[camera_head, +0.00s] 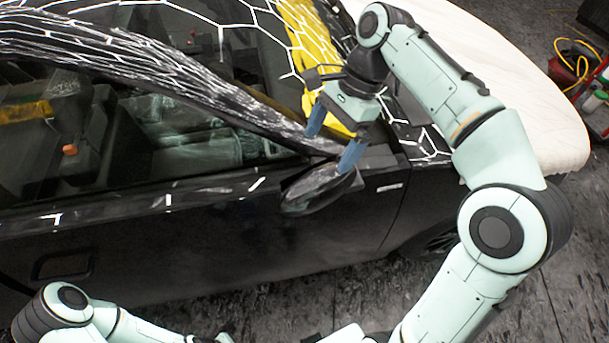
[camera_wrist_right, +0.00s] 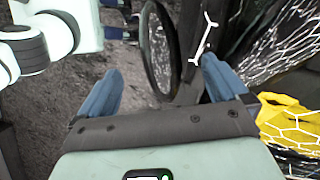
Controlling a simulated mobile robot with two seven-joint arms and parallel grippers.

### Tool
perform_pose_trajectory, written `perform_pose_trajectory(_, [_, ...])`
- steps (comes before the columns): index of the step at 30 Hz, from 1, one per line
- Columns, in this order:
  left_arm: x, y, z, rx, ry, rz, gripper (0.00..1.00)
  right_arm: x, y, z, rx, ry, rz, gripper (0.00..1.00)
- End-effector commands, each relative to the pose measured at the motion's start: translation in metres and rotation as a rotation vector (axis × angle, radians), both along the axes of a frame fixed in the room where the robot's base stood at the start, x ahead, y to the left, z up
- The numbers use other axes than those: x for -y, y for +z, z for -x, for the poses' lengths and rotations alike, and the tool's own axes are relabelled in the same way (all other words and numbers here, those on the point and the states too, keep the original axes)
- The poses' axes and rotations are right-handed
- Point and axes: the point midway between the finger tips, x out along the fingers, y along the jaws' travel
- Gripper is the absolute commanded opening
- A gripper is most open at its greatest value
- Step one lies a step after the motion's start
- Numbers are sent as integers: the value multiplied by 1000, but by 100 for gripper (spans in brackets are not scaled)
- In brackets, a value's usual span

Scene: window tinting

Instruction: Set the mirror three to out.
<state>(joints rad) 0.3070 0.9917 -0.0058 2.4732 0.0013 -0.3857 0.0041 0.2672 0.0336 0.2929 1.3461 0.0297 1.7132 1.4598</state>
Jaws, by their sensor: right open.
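The black side mirror (camera_head: 312,190) sticks out from the dark car's front door, below the front corner of the side window. My right gripper (camera_head: 330,142) is open just above it, with one blue finger near the mirror's upper edge. In the right wrist view the mirror (camera_wrist_right: 160,48) shows as a dark oval, seen nearly edge-on, between the two spread fingers of my right gripper (camera_wrist_right: 160,64). I cannot tell whether a finger touches it. Two dark blue finger-like parts, likely my left gripper (camera_wrist_right: 115,12), show small at the top left of that view.
The car door (camera_head: 200,235) lies below the mirror. Yellow cloth (camera_head: 318,60) and white-lined film (camera_head: 180,65) lie on the windshield side. A cream cover (camera_head: 530,100) lies over the hood. A red item with a yellow cord (camera_head: 570,70) stands at the far right.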

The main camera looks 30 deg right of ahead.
Motion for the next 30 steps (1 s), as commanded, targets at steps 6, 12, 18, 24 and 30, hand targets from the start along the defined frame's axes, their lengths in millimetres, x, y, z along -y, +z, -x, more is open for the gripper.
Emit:
perform_pose_trajectory(6, [0,-23,22,-25,0,0,0,-17,-47,5,-8,1,0,100])
perform_pose_trajectory(12, [0,-36,31,-36,1,0,0,-32,-84,6,-6,0,0,100])
perform_pose_trajectory(18, [0,-42,35,-40,0,0,0,-42,-106,6,-4,2,-1,100])
perform_pose_trajectory(24, [0,-44,36,-40,0,0,0,-46,-113,6,-1,0,0,100])
perform_pose_trajectory(30, [0,-43,36,-40,0,0,0,-46,-112,6,-1,0,0,100])
